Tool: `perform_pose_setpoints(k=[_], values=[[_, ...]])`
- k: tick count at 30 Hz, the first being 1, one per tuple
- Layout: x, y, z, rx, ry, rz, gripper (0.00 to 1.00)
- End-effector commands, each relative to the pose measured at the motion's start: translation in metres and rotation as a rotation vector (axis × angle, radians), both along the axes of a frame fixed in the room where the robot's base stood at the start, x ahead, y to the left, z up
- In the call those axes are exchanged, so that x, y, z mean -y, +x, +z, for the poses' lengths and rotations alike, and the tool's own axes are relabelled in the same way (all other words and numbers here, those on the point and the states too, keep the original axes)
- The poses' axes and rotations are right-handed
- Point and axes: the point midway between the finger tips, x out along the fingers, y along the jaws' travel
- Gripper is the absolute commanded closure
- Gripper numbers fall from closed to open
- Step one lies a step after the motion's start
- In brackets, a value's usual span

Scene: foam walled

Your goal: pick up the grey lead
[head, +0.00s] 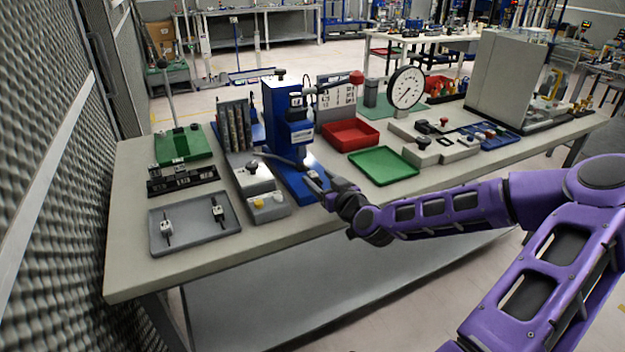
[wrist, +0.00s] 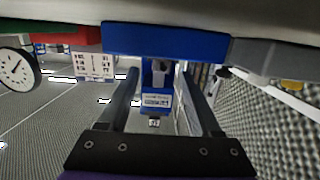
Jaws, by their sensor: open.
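My gripper (head: 314,172) is low at the front of the device, just right of the strip. In the wrist view my gripper (wrist: 157,74) is open, with two dark fingers apart and nothing seen held between them. The blue device (wrist: 157,85) shows beyond and between the fingers. No lead can be made out in the wrist view.
A grey tray (head: 190,245) with two small fittings lies at the front left. A grey block with buttons (head: 268,207) stands left of my gripper. A green tray (head: 383,178), a red bin (head: 350,146) and a dial gauge (head: 405,90) are to the right. The table's front strip is clear.

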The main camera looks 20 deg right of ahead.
Motion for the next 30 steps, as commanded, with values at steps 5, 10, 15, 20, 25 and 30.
perform_pose_setpoints(k=[5,10,15,20,25,30], values=[[-0.002,0.023,-0.006,0.0,0.003,0.0,0.35],[-0.002,0.027,-0.006,-0.001,0.0,0.0,0.35],[-0.002,0.027,-0.006,-0.001,0.0,0.0,0.44],[-0.002,0.027,-0.006,-0.001,0.0,0.0,0.73],[-0.002,0.027,-0.006,-0.001,0.0,0.0,1.0],[-0.002,0.027,-0.006,0.0,0.0,0.0,1.0]])
